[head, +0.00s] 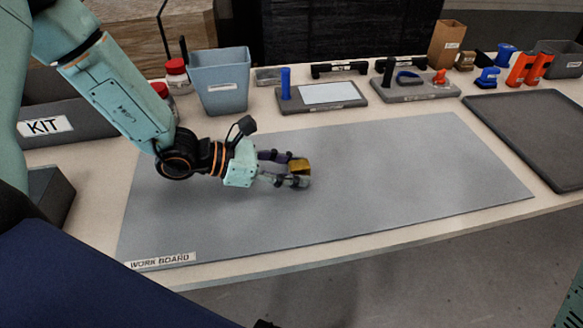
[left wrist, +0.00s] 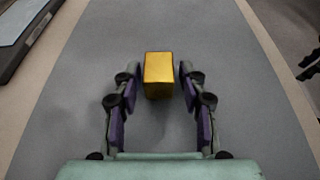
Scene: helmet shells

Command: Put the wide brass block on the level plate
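The brass block (head: 299,168) is a small yellow-gold block on the grey work board. In the left wrist view the brass block (left wrist: 159,75) lies between the fingertips. My left gripper (head: 298,170) is low over the board with its fingers on either side of the block. In the left wrist view the left gripper (left wrist: 159,80) is open, with a narrow gap showing on each side of the block. A grey base with a pale flat panel (head: 328,93) and a blue post stands behind the board; it may be the level plate, but I see no readable label. My right gripper is not in view.
The work board (head: 420,180) is otherwise clear. Behind it stand a blue-grey bin (head: 220,80), red-capped jars (head: 177,75), and a grey holder (head: 415,88) with small parts. A dark tray (head: 530,130) lies at the right, and a KIT box (head: 70,122) at the left.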

